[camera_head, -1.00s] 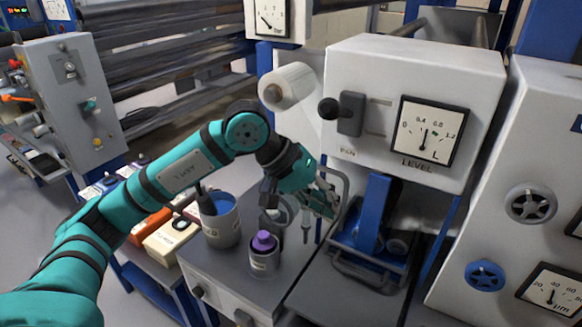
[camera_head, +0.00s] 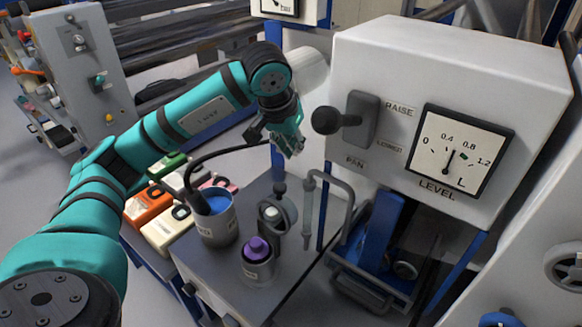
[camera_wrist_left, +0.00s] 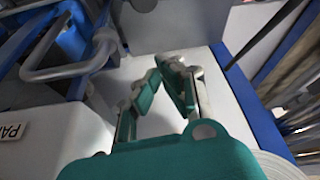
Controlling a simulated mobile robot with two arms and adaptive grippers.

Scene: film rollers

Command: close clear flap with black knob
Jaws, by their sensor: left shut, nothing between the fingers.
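I cannot make out a clear flap for certain in either view. A black ball knob (camera_head: 326,120) sits on a lever on the front of the white level box (camera_head: 345,60), beside the words RAISE and LOWER. My left gripper (camera_head: 296,152) is just left of and below this ball, apart from it, above the cart. In the wrist view the left gripper's fingertips (camera_wrist_left: 170,62) are together and empty, in front of a pale surface. My right gripper is in neither view.
On the cart top (camera_head: 210,265) stand a can with blue contents (camera_head: 217,225), a purple-capped can (camera_head: 257,262) and an upright syringe-like tube (camera_head: 309,205). A white roll (camera_head: 312,68) is behind my left gripper. A bent grey bar (camera_head: 340,190) rises beside the tube.

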